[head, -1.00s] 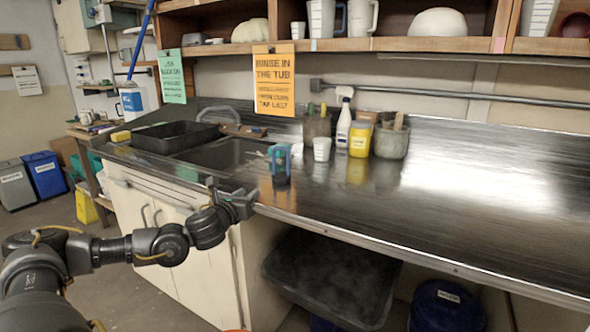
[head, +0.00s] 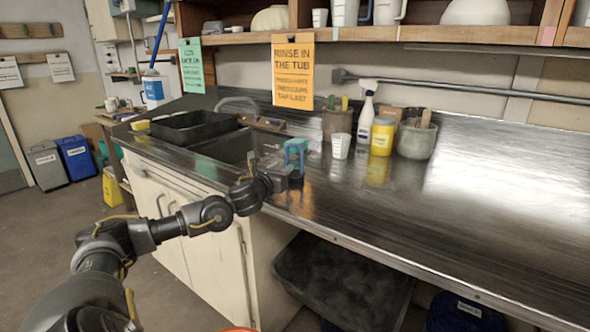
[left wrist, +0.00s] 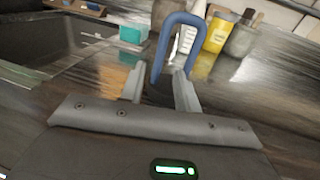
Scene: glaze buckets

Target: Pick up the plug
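The plug (head: 296,147) appears to be the upright piece with a blue loop handle and dark base on the metal counter, near its front edge. In the left wrist view its blue handle (left wrist: 178,20) rises just beyond and between my fingertips; its base is hidden. My left gripper (head: 284,174) is at the counter edge, close by the plug. In the left wrist view its two fingers (left wrist: 158,84) stand apart, with no visible grip on the handle; contact cannot be told. My right gripper is out of view.
A white cup (head: 341,146), spray bottle (head: 365,128), yellow jar (head: 382,138) and grey pot (head: 416,140) stand further back. The sink (head: 228,147) and black tray (head: 192,127) lie left. The counter's right side is clear.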

